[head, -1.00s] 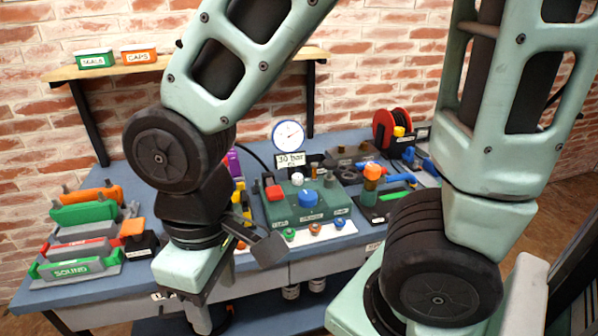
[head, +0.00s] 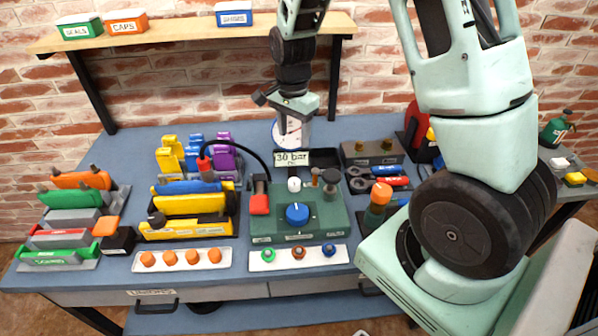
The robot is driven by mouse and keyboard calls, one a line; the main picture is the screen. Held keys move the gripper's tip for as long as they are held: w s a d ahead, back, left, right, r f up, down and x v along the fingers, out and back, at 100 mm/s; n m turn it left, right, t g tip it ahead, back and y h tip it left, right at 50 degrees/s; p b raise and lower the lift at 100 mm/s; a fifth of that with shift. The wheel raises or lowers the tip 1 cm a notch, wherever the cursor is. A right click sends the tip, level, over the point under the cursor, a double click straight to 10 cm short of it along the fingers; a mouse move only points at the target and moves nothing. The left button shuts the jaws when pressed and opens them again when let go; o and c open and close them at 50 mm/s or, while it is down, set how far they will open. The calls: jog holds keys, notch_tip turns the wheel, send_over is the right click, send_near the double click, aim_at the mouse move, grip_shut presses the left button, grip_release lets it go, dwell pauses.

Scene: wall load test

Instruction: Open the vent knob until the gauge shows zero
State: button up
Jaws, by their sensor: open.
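The green test unit (head: 260,228) stands on the bench with a large blue knob (head: 297,214), a small white knob (head: 294,185) and a red lever or block (head: 259,203). Its labels are too small to read, so I cannot tell which one is the vent knob. The round white gauge (head: 292,141) stands behind the unit, above a "30 bar" sign (head: 292,158). My gripper (head: 294,124) points down in front of the gauge, open and empty, above and apart from the knobs. It hides much of the dial, and the needle cannot be read.
A black hose (head: 238,148) arches to the unit's left. Yellow, blue and purple blocks (head: 192,205) stand left of it. An orange-topped green bottle (head: 378,205) stands right. Plug strips (head: 335,254) lie in front. A shelf (head: 190,40) overhangs the back.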

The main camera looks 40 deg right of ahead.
aim_at(294, 181)
notch_tip(294, 181, down, 16)
jog(key=p, duration=0.2)
jog(key=shift+a+f+p, duration=0.1)
jog(key=shift+p, duration=0.3)
jog(key=c, duration=1)
